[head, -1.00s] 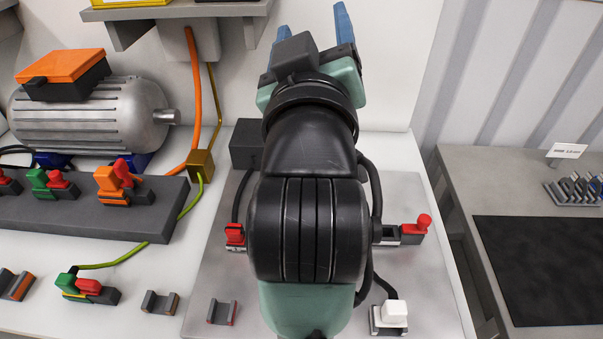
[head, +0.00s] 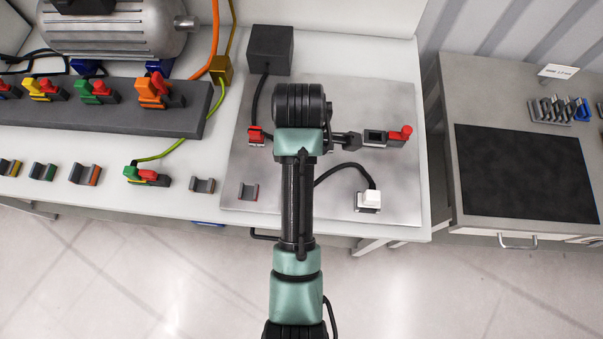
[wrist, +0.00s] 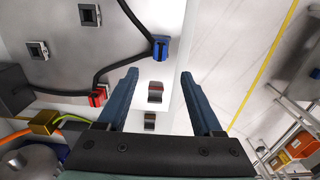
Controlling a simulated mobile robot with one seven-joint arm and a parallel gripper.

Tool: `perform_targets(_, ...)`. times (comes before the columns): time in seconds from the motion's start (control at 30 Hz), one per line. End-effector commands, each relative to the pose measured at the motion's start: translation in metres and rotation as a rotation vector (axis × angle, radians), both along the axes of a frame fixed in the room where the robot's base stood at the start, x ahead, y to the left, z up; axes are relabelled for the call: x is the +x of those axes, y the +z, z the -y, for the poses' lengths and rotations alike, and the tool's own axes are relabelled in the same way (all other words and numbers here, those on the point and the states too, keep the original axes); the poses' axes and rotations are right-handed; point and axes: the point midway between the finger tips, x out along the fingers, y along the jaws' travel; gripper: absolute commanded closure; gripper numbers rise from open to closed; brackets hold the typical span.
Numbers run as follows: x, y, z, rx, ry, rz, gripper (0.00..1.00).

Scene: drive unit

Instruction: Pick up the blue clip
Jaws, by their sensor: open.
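The blue clip (wrist: 160,48) shows in the wrist view on the grey panel, at the end of a black cable. It lies beyond my fingertips, roughly in line with the gap between them. My gripper (wrist: 160,74) is open, with nothing between its two blue fingers. In the head view my arm stands over the panel and hides both the gripper and the blue clip.
A red clip (head: 256,136) with a cable sits left of my arm on the panel (head: 240,160). A white plug (head: 369,199) and a red-ended clip (head: 401,134) are to the right. A dark box (head: 270,48) stands behind. Small grey holders (head: 202,185) line the front.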

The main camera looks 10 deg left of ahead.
Motion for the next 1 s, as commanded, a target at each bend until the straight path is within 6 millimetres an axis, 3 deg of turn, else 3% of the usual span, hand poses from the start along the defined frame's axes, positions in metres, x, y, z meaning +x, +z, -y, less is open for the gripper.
perform_targets(0.03,-0.001,-0.018,0.0,0.0,-0.001,-0.003,0.32)
perform_targets(0.3,0.0,-0.053,0.0,0.0,-0.003,-0.001,0.32)
perform_targets(0.53,-0.001,-0.068,0.0,0.0,-0.003,0.0,0.32)
perform_targets(0.8,-0.001,-0.104,-0.001,0.0,-0.003,0.001,0.32)
perform_targets(1.0,-0.001,-0.112,-0.001,0.0,-0.003,0.004,0.32)
